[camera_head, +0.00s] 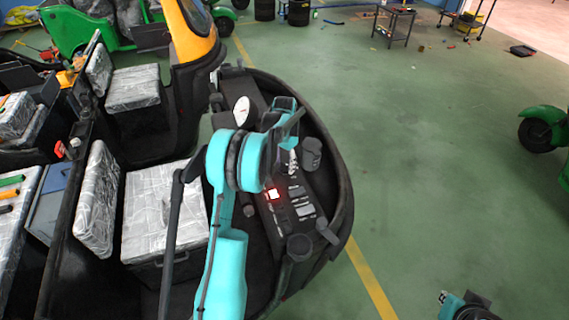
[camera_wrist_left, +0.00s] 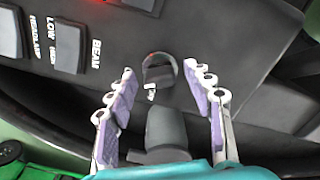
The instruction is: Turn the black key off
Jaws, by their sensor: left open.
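A small round black key switch (camera_wrist_left: 158,68) shows in the left wrist view on the dark dashboard, with a small white label by it. My left gripper (camera_wrist_left: 171,82) is open, one finger on each side of the key, with gaps between them. A dark grey tapered part (camera_wrist_left: 166,128) lies between the finger bases; I cannot tell what it is. In the head view the left gripper (camera_head: 292,160) is over the dashboard (camera_head: 285,215), and the key cannot be made out. My right gripper (camera_head: 466,306) is cut off at the bottom right, away from the dashboard.
Rocker switches (camera_wrist_left: 68,45) with white lettering lie left of the key in the wrist view. A red light (camera_head: 272,194) glows on the panel. A dark cup-like part (camera_head: 311,153) and a wrapped seat (camera_head: 165,210) are nearby. Green floor on the right is largely clear.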

